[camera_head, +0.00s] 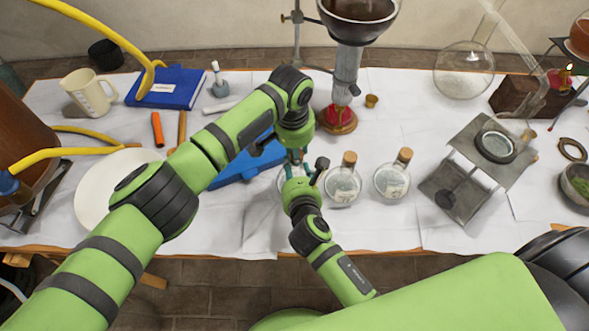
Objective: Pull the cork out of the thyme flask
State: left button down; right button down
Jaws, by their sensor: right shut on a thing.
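A clear flask (284,184) stands at the front of the table, mostly hidden behind my grippers; its cork and label cannot be made out. My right gripper (304,172) reaches in from the front and is shut on this flask, though the contact is partly covered. My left gripper (295,155) points down from above at the flask's top, just beyond the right gripper; its fingers are too hidden to judge. Two similar flasks with corks and labels stand to the right, a nearer one (342,186) and another (391,182). I cannot read which holds thyme.
A metal stand (450,190) is right of the flasks. A funnel apparatus (346,70) on a red-and-brown base stands behind. A blue object (235,170) and a white plate (95,190) lie left. A small brown piece (371,101) lies behind the flasks. The table's front edge is close.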

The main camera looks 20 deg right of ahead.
pick_arm(q)
jog(key=shift+r, duration=0.15)
pick_arm(e)
jog(key=shift+f, duration=0.15)
pick_arm(q)
jog(key=shift+d+r, duration=0.1)
jog(key=shift+r, duration=2)
jog(key=shift+r, duration=0.1)
pick_arm(e)
jog(key=c, duration=0.5)
grip_release()
